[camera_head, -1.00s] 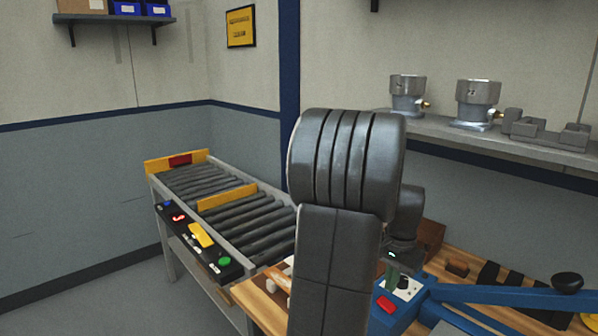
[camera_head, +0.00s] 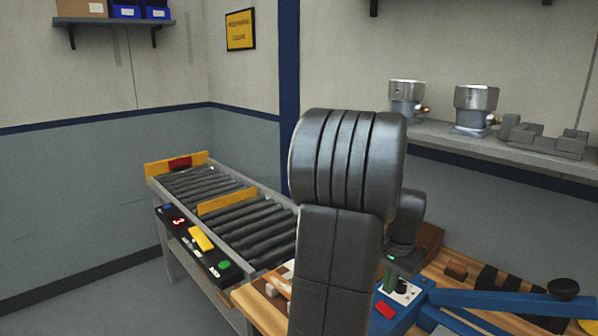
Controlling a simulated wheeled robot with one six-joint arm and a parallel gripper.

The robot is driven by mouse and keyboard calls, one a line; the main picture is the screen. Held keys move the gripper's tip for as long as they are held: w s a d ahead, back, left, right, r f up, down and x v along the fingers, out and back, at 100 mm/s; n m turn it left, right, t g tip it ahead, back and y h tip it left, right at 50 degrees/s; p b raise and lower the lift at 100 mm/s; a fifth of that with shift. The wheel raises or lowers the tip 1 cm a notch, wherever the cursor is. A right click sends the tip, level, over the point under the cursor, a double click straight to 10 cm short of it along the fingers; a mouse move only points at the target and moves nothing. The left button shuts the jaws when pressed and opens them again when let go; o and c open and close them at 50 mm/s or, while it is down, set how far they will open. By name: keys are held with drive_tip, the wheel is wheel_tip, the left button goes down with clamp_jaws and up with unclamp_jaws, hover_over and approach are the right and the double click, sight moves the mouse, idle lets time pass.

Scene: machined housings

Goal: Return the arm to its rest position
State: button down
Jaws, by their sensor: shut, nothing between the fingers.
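My arm stands upright in the middle of the head view, its large dark grey elbow in front of the scene. Behind it and to the right is my wrist, with a small green light. My gripper (camera_head: 391,283) shows only in part below the wrist, pointing down; its fingers look shut and empty. It is over or just in front of a blue device (camera_head: 412,307) with a red button on the wooden bench (camera_head: 262,308). The elbow and upper arm hide part of the bench, and I cannot tell whether the fingertips touch anything.
A roller conveyor (camera_head: 250,226) with a button panel is at left. Two metal housings (camera_head: 407,100) (camera_head: 474,108) and a grey fixture (camera_head: 540,137) sit on the right wall shelf (camera_head: 450,140). A blue lever arm (camera_head: 510,299) with a black knob extends over the bench at right.

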drive_tip(key=shift+w+f+b, duration=0.1)
drive_tip(key=shift+f+b, duration=0.3)
drive_tip(key=shift+f, duration=0.4)
drive_tip(key=shift+d+b, duration=0.1)
drive_tip(key=shift+b, duration=0.45)
drive_tip(key=b, duration=0.2)
drive_tip(key=shift+s+d+r+g+h+b, duration=0.15)
drive_tip(key=shift+s+r+g+h+b, duration=0.1)
drive_tip(key=shift+g+h+b, duration=0.15)
wheel_tip(320, 180, up, 10)
drive_tip(key=w+p, duration=0.1)
drive_tip(key=p, duration=0.2)
drive_tip(key=f, duration=1)
drive_tip(key=shift+w+a+f+b, duration=0.25)
drive_tip(key=shift+w+f+b, duration=0.05)
drive_tip(key=shift+b, duration=0.05)
drive_tip(key=shift+g+h+b, duration=0.3)
drive_tip(key=shift+b, duration=0.15)
drive_tip(key=shift+w+a+r+g+h+b, duration=0.1)
drive_tip(key=shift+g+h+b, duration=0.25)
drive_tip(key=shift+b, duration=0.35)
drive_tip(key=shift+r, duration=0.15)
drive_tip(key=shift+w+a+r, duration=0.1)
drive_tip(key=shift+w+r, duration=0.05)
drive_tip(key=shift+r, duration=1)
